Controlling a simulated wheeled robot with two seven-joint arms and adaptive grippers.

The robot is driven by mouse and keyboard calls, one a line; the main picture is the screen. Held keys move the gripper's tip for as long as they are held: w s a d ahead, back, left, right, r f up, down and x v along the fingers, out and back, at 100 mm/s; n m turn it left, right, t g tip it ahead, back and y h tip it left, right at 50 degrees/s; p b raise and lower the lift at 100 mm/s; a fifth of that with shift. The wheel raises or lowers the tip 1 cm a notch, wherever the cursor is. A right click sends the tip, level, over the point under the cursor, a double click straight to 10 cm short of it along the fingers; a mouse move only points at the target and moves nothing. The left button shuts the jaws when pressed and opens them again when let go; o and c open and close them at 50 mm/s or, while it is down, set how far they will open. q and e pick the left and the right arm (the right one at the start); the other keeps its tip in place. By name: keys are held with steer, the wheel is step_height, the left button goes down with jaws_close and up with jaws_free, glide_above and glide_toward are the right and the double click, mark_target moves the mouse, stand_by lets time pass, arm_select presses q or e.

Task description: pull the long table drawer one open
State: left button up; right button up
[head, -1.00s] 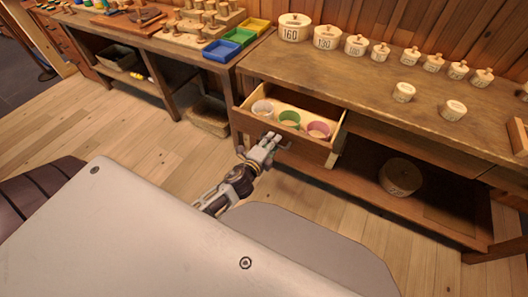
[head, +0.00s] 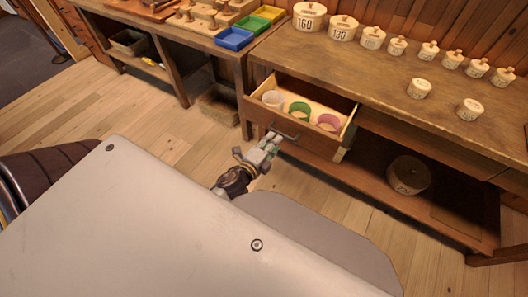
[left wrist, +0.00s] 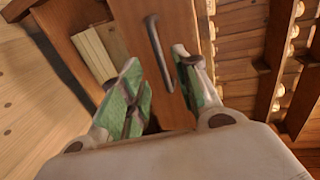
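The long table drawer (head: 262,117) stands pulled out from the wooden bench, its tray showing. Its dark bar handle (head: 285,133) is on the front panel; it also shows in the left wrist view (left wrist: 155,42). My left gripper (head: 270,143) is just in front of the drawer front, by the handle. In the left wrist view its green-padded fingers (left wrist: 157,62) are spread apart, with the handle lined up between and beyond them, not gripped. My right gripper is not in view.
Inside the drawer are a white cup (head: 272,99), a green cup (head: 299,112) and a pink cup (head: 328,122). Several lidded pots stand on the bench top (head: 350,65). A round container (head: 408,175) sits on the shelf below.

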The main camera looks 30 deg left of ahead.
arm_select(q)
steer(key=shift+v, duration=2.6)
